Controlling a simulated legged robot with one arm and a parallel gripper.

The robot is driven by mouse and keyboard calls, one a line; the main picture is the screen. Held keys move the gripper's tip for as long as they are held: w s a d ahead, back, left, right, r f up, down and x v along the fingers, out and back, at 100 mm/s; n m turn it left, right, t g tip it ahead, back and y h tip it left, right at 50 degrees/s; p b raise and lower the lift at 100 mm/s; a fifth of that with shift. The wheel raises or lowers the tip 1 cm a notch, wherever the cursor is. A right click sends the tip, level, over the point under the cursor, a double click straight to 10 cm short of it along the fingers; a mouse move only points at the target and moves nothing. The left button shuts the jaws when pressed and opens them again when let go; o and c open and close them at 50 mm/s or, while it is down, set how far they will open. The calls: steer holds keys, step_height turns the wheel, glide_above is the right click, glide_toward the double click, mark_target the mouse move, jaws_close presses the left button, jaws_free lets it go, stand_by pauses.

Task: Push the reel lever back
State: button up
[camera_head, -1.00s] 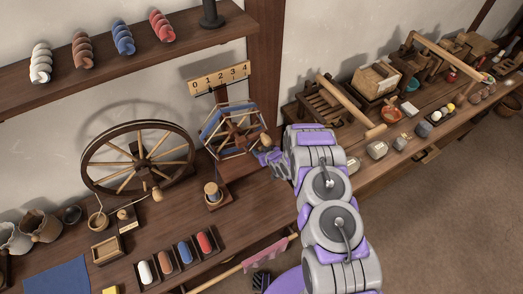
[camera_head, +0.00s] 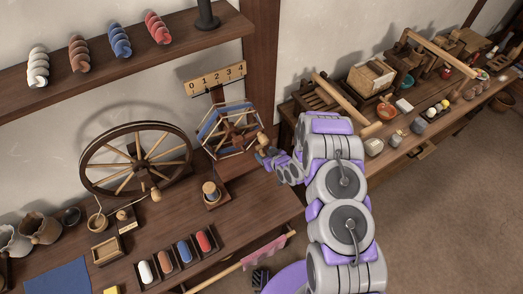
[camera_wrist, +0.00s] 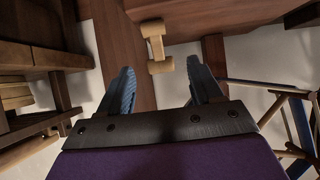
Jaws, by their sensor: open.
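The reel (camera_head: 232,130) has a pale wooden frame with blue yarn and stands at the right end of the left bench. A small wooden knob, likely the lever's end (camera_head: 262,139), shows at its right side. In the wrist view a pale spool-shaped wooden piece (camera_wrist: 156,45), likely the same lever end, lies just beyond and between the fingertips. My gripper (camera_wrist: 160,68) is open and empty, with a finger on either side of that line. In the head view my gripper (camera_head: 265,155) is small and partly hidden; contact cannot be told.
A board numbered 0 to 4 (camera_head: 214,78) stands above the reel. A spinning wheel (camera_head: 138,160) and a thread spool (camera_head: 211,194) stand to the left. A wooden post (camera_head: 262,60) rises behind. The right bench (camera_head: 343,150) holds several tools and bowls.

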steer(key=p+v, duration=0.1)
steer(key=v, duration=0.8)
steer(key=shift+s, duration=0.2)
steer(key=shift+d+r, duration=0.1)
steer(key=d+r+g+h, duration=0.2)
steer(key=d+r+h, duration=0.2)
steer(key=d+r, duration=0.45)
steer(key=s+d+r+m+g+h, duration=0.1)
steer(key=s+d+r+m+g, duration=0.1)
steer(key=s+r, duration=0.35)
steer(key=s+d+r+m+g+h, duration=0.1)
steer(key=s+d+r+h, duration=0.15)
steer(key=r, duration=0.55)
steer(key=s+r+m+g, duration=0.1)
steer(key=s+r, duration=0.4)
steer(key=s, duration=0.5)
steer(key=s+r+m+g, duration=0.1)
steer(key=s+r+g, duration=0.2)
steer(key=s, duration=0.7)
steer(key=s+a+r+m+g+y, duration=0.1)
steer(key=s+r+g, duration=0.1)
steer(key=s+r, duration=0.5)
steer(key=s, duration=0.4)
steer(key=shift+r+m, duration=0.2)
steer(key=shift+m, duration=0.2)
steer(key=shift+s, duration=0.1)
